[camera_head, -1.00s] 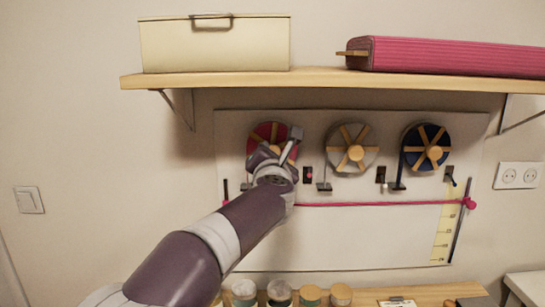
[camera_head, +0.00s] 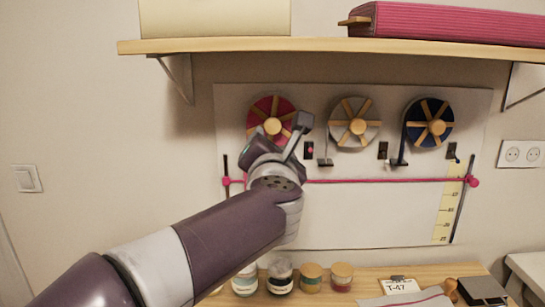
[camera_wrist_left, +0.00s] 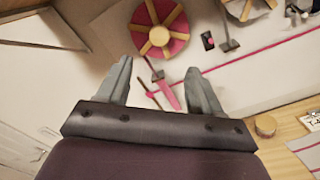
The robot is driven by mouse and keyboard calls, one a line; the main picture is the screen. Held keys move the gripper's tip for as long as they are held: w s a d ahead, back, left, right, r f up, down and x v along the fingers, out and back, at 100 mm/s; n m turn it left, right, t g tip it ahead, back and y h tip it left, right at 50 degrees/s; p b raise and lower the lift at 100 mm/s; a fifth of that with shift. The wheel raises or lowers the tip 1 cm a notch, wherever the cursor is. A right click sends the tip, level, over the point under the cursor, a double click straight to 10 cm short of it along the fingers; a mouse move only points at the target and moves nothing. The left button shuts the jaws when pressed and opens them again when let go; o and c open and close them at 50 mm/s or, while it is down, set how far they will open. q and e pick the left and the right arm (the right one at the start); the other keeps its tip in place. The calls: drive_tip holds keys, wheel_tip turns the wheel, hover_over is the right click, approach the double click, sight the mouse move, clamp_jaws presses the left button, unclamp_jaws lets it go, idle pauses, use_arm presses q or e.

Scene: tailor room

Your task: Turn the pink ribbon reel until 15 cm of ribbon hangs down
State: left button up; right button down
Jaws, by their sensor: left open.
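The pink reel (camera_head: 262,107) with wooden spokes and a round wooden hub (camera_head: 272,126) is the leftmost of three on the wall board. My left gripper (camera_head: 283,128) is in front of its lower right part, with its arm covering the area below. In the left wrist view my open, empty gripper (camera_wrist_left: 159,72) points toward the pink reel (camera_wrist_left: 141,18), which lies beyond the fingertips. A short pink ribbon strip (camera_wrist_left: 168,95) shows below the reel, between the fingers in the picture. In the head view this ribbon is hidden. My right gripper is not visible.
A grey reel (camera_head: 341,122) and a blue reel (camera_head: 415,114) are to the right. A pink line (camera_head: 390,180) crosses the board to a yellow scale (camera_head: 447,215). A wooden shelf (camera_head: 230,45) is above; jars (camera_head: 311,278) stand on a table below.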

use_arm(q)
drive_tip(key=shift+s, duration=0.45)
